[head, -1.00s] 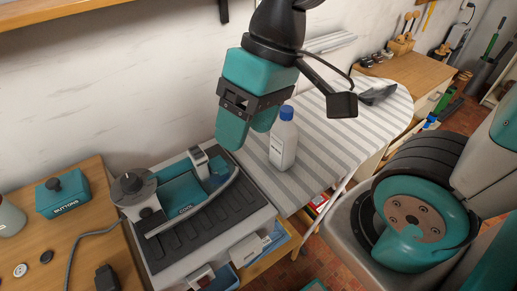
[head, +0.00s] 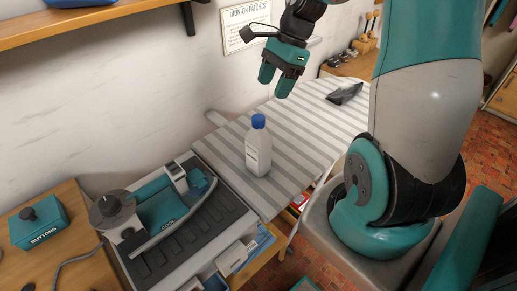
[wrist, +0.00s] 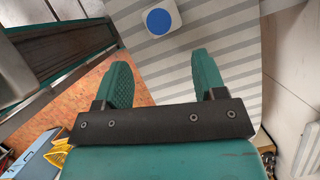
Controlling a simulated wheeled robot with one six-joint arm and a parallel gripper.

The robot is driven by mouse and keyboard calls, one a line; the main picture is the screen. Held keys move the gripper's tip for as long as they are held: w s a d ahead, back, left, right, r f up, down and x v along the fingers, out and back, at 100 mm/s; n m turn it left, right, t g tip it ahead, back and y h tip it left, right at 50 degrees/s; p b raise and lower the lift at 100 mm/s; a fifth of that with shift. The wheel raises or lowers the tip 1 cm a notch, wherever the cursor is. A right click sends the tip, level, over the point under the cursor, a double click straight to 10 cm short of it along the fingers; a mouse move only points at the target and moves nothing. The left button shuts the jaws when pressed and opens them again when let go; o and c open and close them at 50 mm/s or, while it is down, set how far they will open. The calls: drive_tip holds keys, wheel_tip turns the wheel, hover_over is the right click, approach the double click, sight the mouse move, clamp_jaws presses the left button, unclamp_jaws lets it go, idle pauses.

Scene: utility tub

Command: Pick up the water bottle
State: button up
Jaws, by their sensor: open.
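The water bottle (head: 258,148) is white with a blue cap and a small label. It stands upright on the near left end of the striped ironing board (head: 300,128). In the wrist view the bottle's blue cap (wrist: 158,21) shows from above, beyond the fingertips and between their lines. My gripper (head: 276,86) is open and empty, above the board, higher than the bottle and apart from it. Both fingers show in the wrist view (wrist: 163,78) with a clear gap between them.
A grey and teal press labelled COOK or similar (head: 188,232) stands just left of the bottle. A teal BUTTONS box (head: 38,222) sits on the wooden table at left. A dark iron (head: 345,94) lies farther back on the board. A wall shelf (head: 110,22) hangs at upper left.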

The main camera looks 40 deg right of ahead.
sight(259, 117)
drive_tip(key=x, duration=0.5)
drive_tip(key=shift+a+p+x, duration=0.2)
drive_tip(key=shift+p+x, duration=0.85)
drive_tip(key=shift+x, duration=1.55)
drive_tip(key=shift+r, duration=0.15)
clamp_jaws()
